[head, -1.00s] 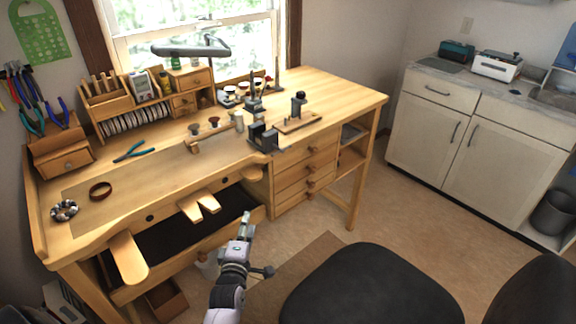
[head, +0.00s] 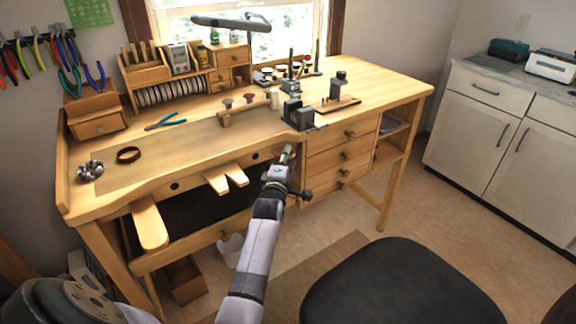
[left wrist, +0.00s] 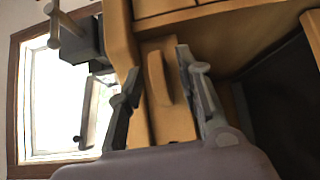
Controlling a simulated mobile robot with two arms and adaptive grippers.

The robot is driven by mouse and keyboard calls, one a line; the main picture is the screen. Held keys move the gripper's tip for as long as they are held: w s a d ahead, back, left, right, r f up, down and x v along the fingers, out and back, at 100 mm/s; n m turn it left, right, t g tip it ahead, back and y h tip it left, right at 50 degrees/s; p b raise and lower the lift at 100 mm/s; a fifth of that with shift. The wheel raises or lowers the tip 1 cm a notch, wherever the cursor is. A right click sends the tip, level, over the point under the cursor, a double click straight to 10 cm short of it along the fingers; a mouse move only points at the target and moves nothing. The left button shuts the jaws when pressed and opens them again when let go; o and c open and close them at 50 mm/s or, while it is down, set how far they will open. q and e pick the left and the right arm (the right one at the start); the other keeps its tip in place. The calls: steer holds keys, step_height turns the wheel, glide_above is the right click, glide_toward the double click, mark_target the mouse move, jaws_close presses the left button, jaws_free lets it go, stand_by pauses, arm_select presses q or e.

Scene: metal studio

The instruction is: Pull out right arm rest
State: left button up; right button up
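The wooden right arm rest (left wrist: 158,82) shows in the left wrist view as a light block with a raised, rounded lip, under the bench top edge. In the head view it is hidden behind my left gripper (head: 287,154). In the left wrist view the left gripper (left wrist: 160,64) is open, one finger on each side of the lip; I cannot tell whether they touch it. The workbench (head: 85,200) also has a left arm rest (head: 150,226) sticking out and a notched wooden pin (head: 226,180) at its middle. My right gripper is not in view.
A small vise (head: 298,116) stands on the bench close above my left gripper. The drawers (head: 343,150) are to its right. A black chair seat (head: 395,285) is at the front right. A white cabinet (head: 480,130) stands against the right wall.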

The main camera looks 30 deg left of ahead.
arm_select(q)
steer(key=shift+b+x, duration=0.35)
steer(key=shift+x, duration=0.5)
jaws_close()
stand_by(0.3)
